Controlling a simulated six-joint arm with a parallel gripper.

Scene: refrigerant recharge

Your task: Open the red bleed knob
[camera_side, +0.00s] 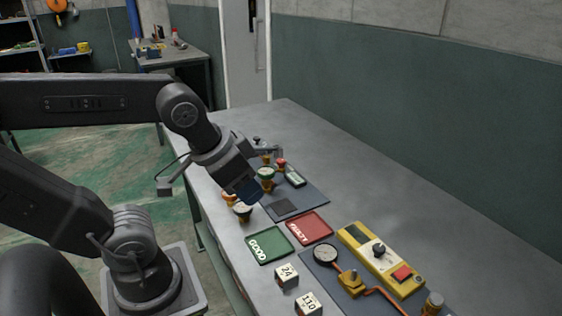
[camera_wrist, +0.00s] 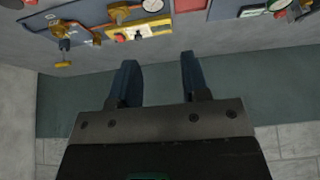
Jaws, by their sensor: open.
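A small red knob (camera_side: 281,163) stands on a brass fitting at the far end of the dark valve board; I take it to be the bleed knob. In the wrist view a red knob (camera_wrist: 281,14) shows at the top right edge, partly cropped. My gripper (camera_side: 243,190) has dark blue fingers and hangs near the left side of the valve board, to the left of and nearer than the red knob. In the wrist view my gripper (camera_wrist: 157,62) has its two fingers apart with nothing between them. No contact with the knob shows.
Green-and-white-topped fittings (camera_side: 266,173) and a small display (camera_side: 295,179) stand close to the red knob. A green tray (camera_side: 269,246), a red tray (camera_side: 310,228), a yellow box (camera_side: 381,259) and number blocks (camera_side: 287,275) lie nearer.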

